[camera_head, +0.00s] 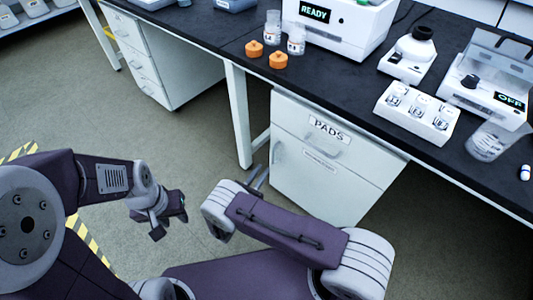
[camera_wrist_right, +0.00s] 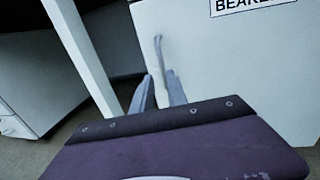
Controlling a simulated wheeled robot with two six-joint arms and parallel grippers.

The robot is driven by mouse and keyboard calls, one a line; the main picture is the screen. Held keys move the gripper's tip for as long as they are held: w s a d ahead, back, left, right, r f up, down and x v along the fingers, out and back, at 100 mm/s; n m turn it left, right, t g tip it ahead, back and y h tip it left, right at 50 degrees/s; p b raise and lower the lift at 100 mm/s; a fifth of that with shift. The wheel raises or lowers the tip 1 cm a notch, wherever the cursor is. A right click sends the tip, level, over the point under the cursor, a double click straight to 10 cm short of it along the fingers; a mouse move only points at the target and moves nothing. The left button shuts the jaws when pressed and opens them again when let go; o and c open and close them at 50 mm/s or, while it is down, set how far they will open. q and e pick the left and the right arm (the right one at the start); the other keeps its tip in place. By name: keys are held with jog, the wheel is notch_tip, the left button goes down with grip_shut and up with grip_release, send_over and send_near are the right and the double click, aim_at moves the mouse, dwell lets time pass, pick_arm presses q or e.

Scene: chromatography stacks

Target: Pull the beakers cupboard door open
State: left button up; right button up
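The beakers cupboard door (camera_head: 325,180) is the white lower front beneath a drawer labelled PADS (camera_head: 328,131). It looks closed. Its upright handle (camera_head: 275,153) is near the door's left edge. The right wrist view shows the handle (camera_wrist_right: 160,55) and part of a label reading BEAKE (camera_wrist_right: 250,4). My right gripper (camera_head: 258,180) is low in front of the handle; in the wrist view its fingers (camera_wrist_right: 158,92) are apart, with the handle's lower end seen between them. Contact cannot be told. My left gripper (camera_head: 170,218) hangs over the floor, fingers apart and empty.
The dark bench (camera_head: 350,95) above carries orange-capped items (camera_head: 278,60), glass bottles (camera_head: 297,40), a machine reading READY (camera_head: 340,25) and a white vial tray (camera_head: 417,113). A white table leg (camera_head: 238,115) stands left of the cupboard. Another drawer unit (camera_head: 150,60) is further left.

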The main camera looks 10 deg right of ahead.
aim_at(273, 157)
jog(key=b+x, duration=0.3)
jog(key=x, duration=0.6)
jog(key=shift+s+d, duration=0.15)
jog(key=shift+s, duration=0.05)
grip_shut()
dwell(0.9)
